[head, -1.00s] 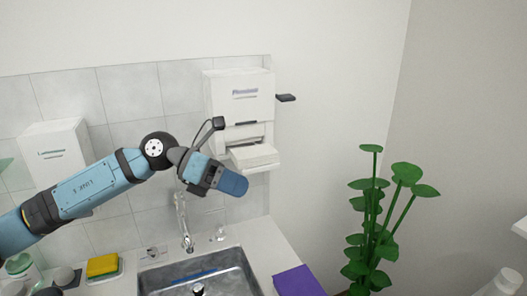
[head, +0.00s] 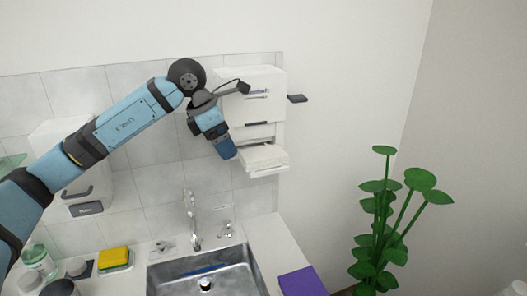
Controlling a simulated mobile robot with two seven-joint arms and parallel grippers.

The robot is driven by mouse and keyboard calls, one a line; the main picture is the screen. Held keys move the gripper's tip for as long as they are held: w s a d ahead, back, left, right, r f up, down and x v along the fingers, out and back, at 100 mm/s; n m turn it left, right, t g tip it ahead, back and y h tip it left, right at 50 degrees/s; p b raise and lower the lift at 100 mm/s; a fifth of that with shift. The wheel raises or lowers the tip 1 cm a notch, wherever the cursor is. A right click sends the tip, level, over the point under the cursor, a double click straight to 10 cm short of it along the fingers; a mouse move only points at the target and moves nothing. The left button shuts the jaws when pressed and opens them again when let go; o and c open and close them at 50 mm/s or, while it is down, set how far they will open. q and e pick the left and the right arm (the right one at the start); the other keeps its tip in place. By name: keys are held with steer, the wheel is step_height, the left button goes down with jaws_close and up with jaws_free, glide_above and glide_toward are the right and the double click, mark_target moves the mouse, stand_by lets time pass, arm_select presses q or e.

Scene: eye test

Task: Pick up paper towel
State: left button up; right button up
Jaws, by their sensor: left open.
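The paper towel (head: 263,157) is a white stack on the tray at the bottom of a white wall dispenser (head: 270,108), right of centre in the head view. My left gripper (head: 227,152) has blue fingers pointing down and slightly right. In the picture it is just left of the paper towel; I cannot tell the gap in depth. The left gripper is open, and nothing shows between its fingers. Part of the dispenser's left side is hidden behind my left wrist. My right gripper is not in view.
Below are a metal sink (head: 208,274) with a faucet (head: 192,222), a yellow sponge (head: 114,257) at left and a purple block (head: 301,281) at right. A second dispenser (head: 98,187) is partly behind my arm. A green plant (head: 385,225) stands right.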

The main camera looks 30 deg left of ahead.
mark_target(243, 156)
arm_select(q)
steer(key=shift+w+d+r, duration=0.1)
steer(key=shift+w+d, duration=0.7)
steer(key=shift+w, duration=0.05)
steer(key=shift+w+d+f+p, duration=0.2)
steer(key=shift+w+p, duration=0.05)
steer(key=shift+p, duration=0.15)
steer(key=x, duration=0.4)
steer(key=shift+f+p, duration=0.4)
steer(key=c, duration=0.7)
